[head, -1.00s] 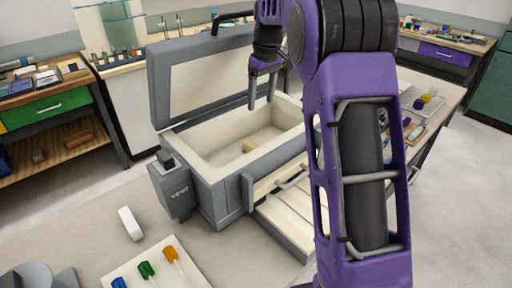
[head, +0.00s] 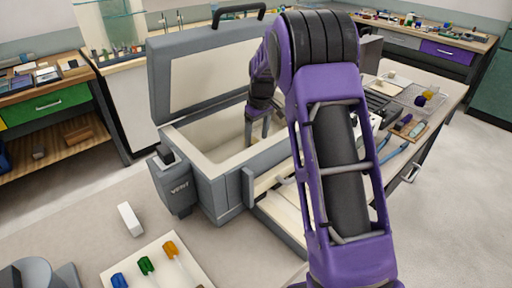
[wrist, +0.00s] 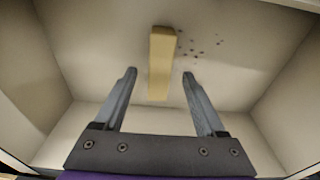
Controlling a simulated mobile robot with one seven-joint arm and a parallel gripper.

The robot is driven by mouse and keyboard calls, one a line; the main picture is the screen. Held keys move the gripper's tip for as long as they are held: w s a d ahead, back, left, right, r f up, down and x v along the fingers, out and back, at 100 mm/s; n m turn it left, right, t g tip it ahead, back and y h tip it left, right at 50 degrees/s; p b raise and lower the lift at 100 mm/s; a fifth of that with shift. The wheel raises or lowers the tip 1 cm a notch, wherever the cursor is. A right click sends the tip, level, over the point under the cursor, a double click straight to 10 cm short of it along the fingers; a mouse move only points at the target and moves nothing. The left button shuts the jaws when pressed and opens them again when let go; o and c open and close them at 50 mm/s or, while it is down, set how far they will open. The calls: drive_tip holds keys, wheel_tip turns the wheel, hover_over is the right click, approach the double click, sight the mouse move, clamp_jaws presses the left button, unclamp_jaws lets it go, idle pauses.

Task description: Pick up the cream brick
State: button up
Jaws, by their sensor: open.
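The cream brick (wrist: 161,62) lies on the floor of the open grey box (head: 205,190), seen in the wrist view between and beyond my fingertips. My gripper (wrist: 160,74) is open, with one finger to each side of the brick's line and nothing held. In the head view my gripper (head: 257,130) reaches down inside the box, and the brick is hidden there behind the gripper or wall. I cannot tell how far above the brick the fingertips are.
The box's lid (head: 205,75) stands open at the back. Pale walls surround the gripper. Dark specks (wrist: 200,45) lie on the floor right of the brick. A white block (head: 130,219) and a board with coloured-handled tools (head: 160,262) are in front.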

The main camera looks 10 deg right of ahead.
drive_tip(key=shift+w+f, duration=0.1)
drive_tip(key=shift+f, duration=0.55)
clamp_jaws()
